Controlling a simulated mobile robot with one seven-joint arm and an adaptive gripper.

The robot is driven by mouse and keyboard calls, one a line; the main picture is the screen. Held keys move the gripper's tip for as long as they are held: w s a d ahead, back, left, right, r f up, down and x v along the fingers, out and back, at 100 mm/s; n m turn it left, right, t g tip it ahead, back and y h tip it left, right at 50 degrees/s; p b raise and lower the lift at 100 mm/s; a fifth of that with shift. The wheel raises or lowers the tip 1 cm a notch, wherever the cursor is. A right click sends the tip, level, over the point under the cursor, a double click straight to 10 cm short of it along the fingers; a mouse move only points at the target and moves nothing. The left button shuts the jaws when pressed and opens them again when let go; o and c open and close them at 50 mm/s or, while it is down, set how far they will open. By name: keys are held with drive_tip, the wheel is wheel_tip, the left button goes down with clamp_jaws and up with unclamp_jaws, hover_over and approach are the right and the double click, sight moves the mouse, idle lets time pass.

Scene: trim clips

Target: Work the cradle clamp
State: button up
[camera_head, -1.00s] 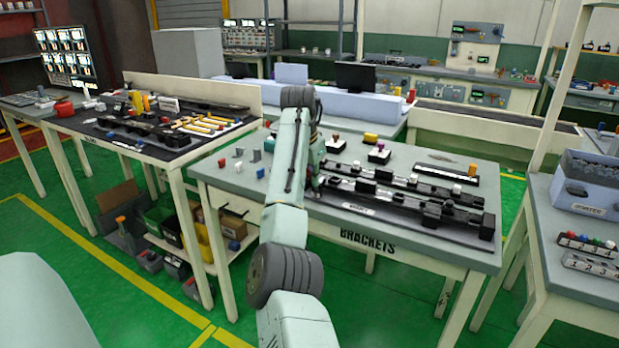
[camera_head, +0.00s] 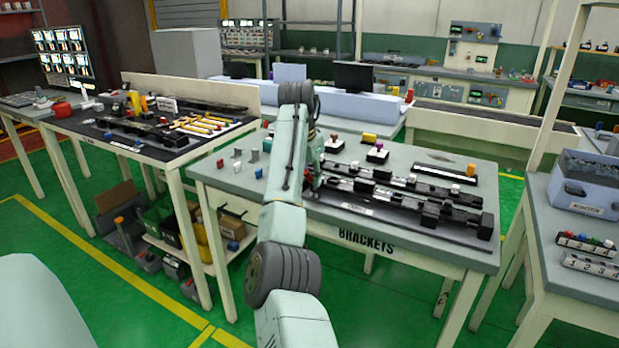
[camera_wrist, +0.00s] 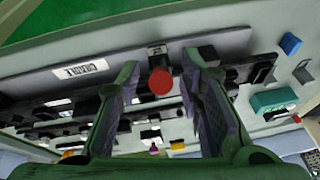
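The cradle clamp shows in the wrist view as a round red knob (camera_wrist: 160,82) on a dark mount, close to a dark strip with a white label (camera_wrist: 80,70) that seems to read CRADLE. My gripper (camera_wrist: 161,62) is open, with a green finger on each side of the knob. I see a gap between the knob and both fingers; how deep the knob sits between them I cannot tell. In the head view my gripper is mostly hidden behind my arm, at the left end of the black fixtures (camera_head: 400,203) on the BRACKETS table (camera_head: 455,250).
Small red, white and grey pieces (camera_head: 238,160) stand left of my arm on the table. Capped blocks (camera_head: 377,152) and a black strip (camera_head: 445,174) lie behind the fixtures. A blue block (camera_wrist: 290,43) and a teal block (camera_wrist: 273,101) show right of my gripper.

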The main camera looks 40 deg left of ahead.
drive_tip(key=v, duration=1.1)
drive_tip(key=shift+f, duration=0.1)
